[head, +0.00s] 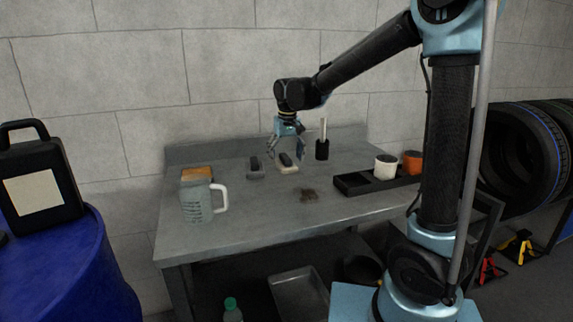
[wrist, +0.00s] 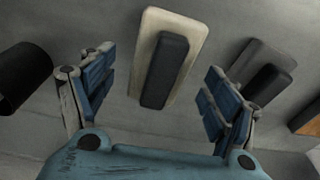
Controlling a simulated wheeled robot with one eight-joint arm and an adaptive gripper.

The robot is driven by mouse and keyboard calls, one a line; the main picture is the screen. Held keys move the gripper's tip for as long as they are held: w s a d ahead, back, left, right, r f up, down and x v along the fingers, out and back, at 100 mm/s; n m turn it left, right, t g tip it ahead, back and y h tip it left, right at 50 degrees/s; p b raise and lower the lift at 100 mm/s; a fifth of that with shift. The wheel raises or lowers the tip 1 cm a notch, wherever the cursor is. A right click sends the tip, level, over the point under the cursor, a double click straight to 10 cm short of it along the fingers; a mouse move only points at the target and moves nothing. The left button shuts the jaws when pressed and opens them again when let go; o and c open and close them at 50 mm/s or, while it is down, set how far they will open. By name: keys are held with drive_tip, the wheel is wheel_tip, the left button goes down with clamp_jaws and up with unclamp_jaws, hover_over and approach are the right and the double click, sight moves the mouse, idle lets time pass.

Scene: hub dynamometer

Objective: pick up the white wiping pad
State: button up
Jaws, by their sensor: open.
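The white wiping pad (head: 289,169) lies on the grey workbench (head: 245,215) near its back, a pale block with a dark handle on top. In the wrist view the pad (wrist: 190,38) lies beyond and between my fingers, its dark handle (wrist: 165,70) upward. My gripper (head: 287,155) is open and empty just above the pad, pointing down. In the wrist view its two blue-padded fingers (wrist: 158,98) stand wide apart, one on each side of the handle. I cannot tell the exact height gap.
A grey pad with a dark handle (head: 255,170) lies left of the white one. A dark cup with a brush (head: 322,149) stands right. A measuring jug (head: 197,204), a sponge-like block (head: 197,174), a dark stain (head: 309,195) and a black tray (head: 350,184) are also on the bench.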

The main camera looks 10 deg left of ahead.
sight(286, 157)
drive_tip(key=shift+f, duration=0.8)
drive_tip(key=c, duration=1.2)
drive_tip(key=shift+r, duration=0.1)
wheel_tip(286, 157, up, 10)
drive_tip(key=shift+f, duration=0.1)
